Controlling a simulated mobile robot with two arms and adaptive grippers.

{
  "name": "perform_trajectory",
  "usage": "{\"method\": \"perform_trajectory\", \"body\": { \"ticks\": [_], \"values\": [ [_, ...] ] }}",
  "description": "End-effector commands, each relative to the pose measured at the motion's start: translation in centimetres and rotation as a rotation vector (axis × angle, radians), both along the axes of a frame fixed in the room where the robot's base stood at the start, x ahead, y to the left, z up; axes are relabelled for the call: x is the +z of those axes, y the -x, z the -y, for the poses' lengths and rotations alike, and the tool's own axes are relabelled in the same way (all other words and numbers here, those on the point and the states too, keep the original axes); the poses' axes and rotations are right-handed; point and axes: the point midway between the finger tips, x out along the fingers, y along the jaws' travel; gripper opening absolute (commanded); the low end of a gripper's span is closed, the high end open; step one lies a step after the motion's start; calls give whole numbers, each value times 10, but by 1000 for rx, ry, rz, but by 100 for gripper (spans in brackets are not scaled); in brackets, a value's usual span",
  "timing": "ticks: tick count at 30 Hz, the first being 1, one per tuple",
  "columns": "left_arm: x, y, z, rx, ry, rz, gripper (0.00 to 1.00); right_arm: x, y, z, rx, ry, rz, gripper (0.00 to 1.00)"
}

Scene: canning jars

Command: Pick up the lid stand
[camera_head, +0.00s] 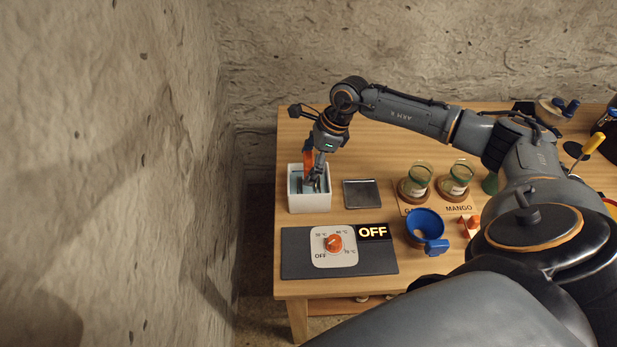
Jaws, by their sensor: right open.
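My right gripper (313,184) points down into a white open-topped box (309,204) at the left of the table. Its fingers are open and inside the box opening, over a blue-grey interior. An orange upright part (308,160) rises at the box's back, right beside my gripper; it may belong to the lid stand, but my gripper hides much of it. Whether the fingers touch it I cannot tell. My left gripper is not in view.
A dark square plate (361,194) lies right of the box. A control panel with an orange knob (334,243) and an "OFF" display (373,232) is in front. Two green-tinted jars (418,176) stand on round bases to the right, near a blue funnel-like cup (424,226). A rough wall is at left.

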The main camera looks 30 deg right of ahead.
Motion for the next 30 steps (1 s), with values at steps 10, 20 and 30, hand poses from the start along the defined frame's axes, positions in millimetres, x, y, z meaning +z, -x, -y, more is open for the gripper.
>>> {"method": "perform_trajectory", "body": {
  "ticks": [10, 20, 30],
  "values": [
    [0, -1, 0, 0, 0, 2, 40, -1, 0, 0, 1, 0, 0, 61],
    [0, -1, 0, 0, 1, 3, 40, -1, 0, 0, 1, 0, 2, 6],
    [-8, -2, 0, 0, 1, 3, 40, 16, -1, 0, 2, 1, 6, 6]
  ]
}}
